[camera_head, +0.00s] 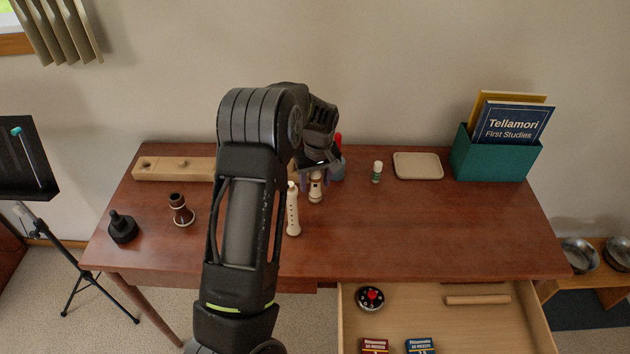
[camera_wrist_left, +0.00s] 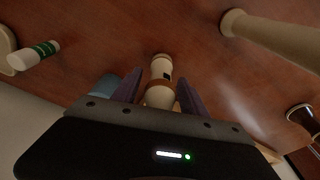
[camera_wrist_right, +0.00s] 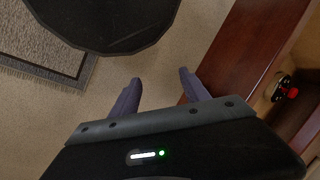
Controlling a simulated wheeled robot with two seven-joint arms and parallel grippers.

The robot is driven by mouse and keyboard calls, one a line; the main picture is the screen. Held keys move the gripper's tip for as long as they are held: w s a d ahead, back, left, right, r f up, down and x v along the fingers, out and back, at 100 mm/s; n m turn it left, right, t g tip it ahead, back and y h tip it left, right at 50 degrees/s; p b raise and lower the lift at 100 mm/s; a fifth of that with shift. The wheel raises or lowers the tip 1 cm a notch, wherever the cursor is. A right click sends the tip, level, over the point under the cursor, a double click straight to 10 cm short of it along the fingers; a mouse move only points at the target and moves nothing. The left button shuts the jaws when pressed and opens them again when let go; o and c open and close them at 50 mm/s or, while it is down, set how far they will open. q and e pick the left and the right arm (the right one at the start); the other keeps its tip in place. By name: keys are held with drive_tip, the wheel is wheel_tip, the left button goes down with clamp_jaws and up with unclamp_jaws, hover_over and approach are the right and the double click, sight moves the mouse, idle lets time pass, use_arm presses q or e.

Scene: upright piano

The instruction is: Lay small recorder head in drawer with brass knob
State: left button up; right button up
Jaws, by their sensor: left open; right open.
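The small recorder head (camera_head: 316,188), cream with a brown band, stands on the desk at mid-table. In the left wrist view the cream piece (camera_wrist_left: 161,70) lies between the open fingers of my left gripper (camera_wrist_left: 158,88); contact cannot be told. In the head view my left gripper (camera_head: 318,165) is at the piece, partly hidden by its own arm. A drawer (camera_head: 480,325) is pulled open at the desk's front right; its knob is out of view. My right gripper (camera_wrist_right: 160,78) is open and empty over the floor beside the desk edge.
A longer cream recorder piece (camera_head: 293,212) stands just left of the head. A blue cup (camera_head: 338,170) is close behind. A glue stick (camera_head: 377,172) stands to the right. The drawer holds a round black dial (camera_head: 370,298), a wooden stick (camera_head: 477,300) and two small boxes, with bare floor between.

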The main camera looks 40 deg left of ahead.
sight(317, 184)
use_arm(q)
wheel_tip(317, 184, up, 12)
drive_tip(key=s+d+b, duration=0.1)
drive_tip(key=shift+d, duration=0.25)
drive_tip(key=shift+r, duration=0.1)
idle(0.9)
